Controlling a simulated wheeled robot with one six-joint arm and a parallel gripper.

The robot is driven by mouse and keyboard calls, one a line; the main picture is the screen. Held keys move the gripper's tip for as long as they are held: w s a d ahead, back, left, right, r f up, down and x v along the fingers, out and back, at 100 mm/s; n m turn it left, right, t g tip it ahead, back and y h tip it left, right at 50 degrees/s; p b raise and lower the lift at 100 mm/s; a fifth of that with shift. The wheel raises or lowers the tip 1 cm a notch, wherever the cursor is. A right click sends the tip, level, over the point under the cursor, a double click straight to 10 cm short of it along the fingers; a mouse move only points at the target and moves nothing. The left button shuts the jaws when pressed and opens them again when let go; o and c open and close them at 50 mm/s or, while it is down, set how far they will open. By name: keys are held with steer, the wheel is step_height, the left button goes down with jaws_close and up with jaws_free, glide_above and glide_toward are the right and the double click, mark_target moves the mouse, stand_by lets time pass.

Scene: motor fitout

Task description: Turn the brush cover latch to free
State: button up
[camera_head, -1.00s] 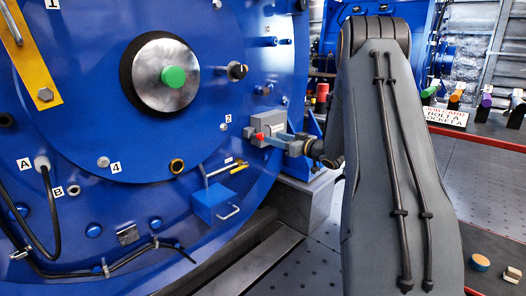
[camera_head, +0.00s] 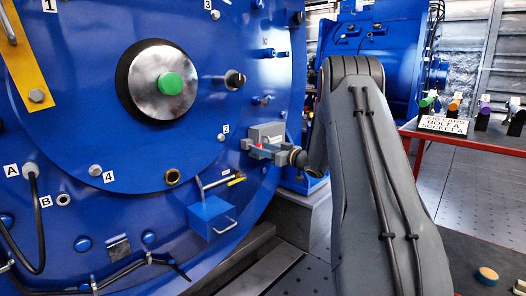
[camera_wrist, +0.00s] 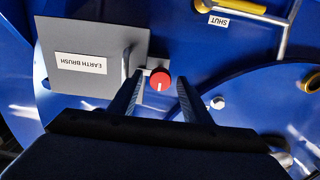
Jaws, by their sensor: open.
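The brush cover (camera_head: 265,132) is a grey box on the blue motor face in the head view. In the wrist view, upside down, it is a grey plate (camera_wrist: 85,85) labelled EARTH BRUSH. Its latch is a round red knob (camera_wrist: 160,79) with a white pointer line, at the plate's edge; it also shows small in the head view (camera_head: 257,147). My gripper (camera_wrist: 159,88) is open, with one finger on each side of the knob in the picture. Gaps show between knob and fingers, and I cannot tell how deep the fingertips reach.
A yellow-ended lever (camera_head: 236,179) and a blue box (camera_head: 211,214) with a wire handle sit below the cover. A SHUT label (camera_wrist: 219,21) is near the lever. A red-framed bench (camera_head: 460,134) with a job card stands at right.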

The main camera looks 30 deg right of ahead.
steer(key=shift+c, duration=0.4)
steer(key=c, duration=0.9)
steer(key=shift+c, duration=0.2)
steer(key=shift+n, duration=0.3)
steer(key=shift+s+a+f+n+p, duration=0.1)
steer(key=shift+n+p, duration=0.75)
steer(key=shift+n, duration=3.45)
steer(key=shift+f+n+p, duration=0.1)
steer(key=shift+n+p, duration=0.75)
steer(key=shift+n, duration=3.45)
